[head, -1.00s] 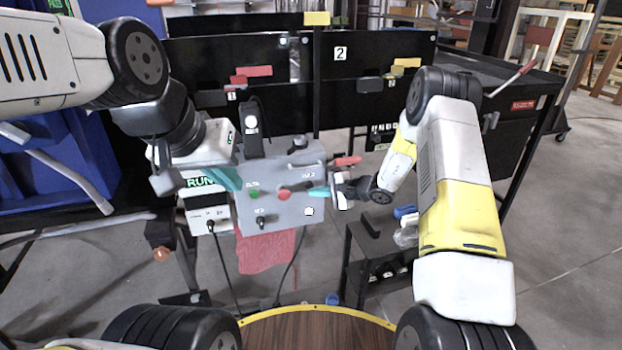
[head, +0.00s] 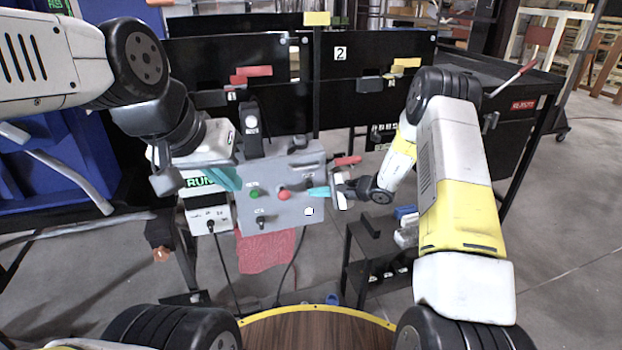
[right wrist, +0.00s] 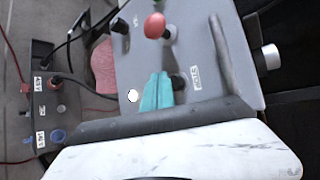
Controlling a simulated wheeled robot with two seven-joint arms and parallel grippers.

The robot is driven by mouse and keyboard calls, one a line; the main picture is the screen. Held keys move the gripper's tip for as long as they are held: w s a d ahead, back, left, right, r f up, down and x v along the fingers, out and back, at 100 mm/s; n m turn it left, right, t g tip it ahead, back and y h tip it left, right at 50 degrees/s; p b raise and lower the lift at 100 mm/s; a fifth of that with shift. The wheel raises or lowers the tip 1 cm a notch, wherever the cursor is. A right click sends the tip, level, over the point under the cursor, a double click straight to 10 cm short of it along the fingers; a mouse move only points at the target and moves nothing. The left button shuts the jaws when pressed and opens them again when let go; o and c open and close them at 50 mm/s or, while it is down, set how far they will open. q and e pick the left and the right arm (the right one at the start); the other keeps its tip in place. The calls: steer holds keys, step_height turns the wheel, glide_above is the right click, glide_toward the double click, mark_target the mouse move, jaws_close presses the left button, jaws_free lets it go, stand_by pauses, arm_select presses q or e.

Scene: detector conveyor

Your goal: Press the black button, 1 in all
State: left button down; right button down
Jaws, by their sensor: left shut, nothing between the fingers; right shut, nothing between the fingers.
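The grey control box (head: 285,215) stands in the middle of the head view. In the right wrist view, a black round button (right wrist: 179,82) sits on its face beside a white label, partly hidden by my fingers. My right gripper (right wrist: 159,75) is shut and empty, its teal fingertips close to the panel just left of the black button; whether they touch it I cannot tell. In the head view the right gripper (head: 311,191) comes from the right and covers that spot. My left gripper (head: 236,184) is shut and empty at the box's left side.
The box also bears a red mushroom button (head: 284,195), a green button (head: 254,194), a black selector knob (head: 262,221) and a white round spot (head: 309,211). A bar handle (right wrist: 222,55) stands near the right gripper. A red cloth (head: 266,252) hangs below.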

steer(key=shift+w, duration=0.15)
stand_by(0.4)
steer(key=shift+w+a, duration=0.1)
steer(key=shift+w, duration=0.15)
steer(key=shift+w+a, duration=0.15)
steer(key=shift+w, duration=0.3)
stand_by(0.9)
steer(key=shift+s+d, duration=0.25)
steer(key=shift+s, duration=0.6)
steer(key=shift+s+d, duration=0.25)
steer(key=shift+s, duration=0.55)
steer(key=shift+s+d, duration=0.3)
steer(key=shift+s, duration=0.45)
steer(key=shift+s+d, duration=0.25)
steer(key=shift+s, duration=0.55)
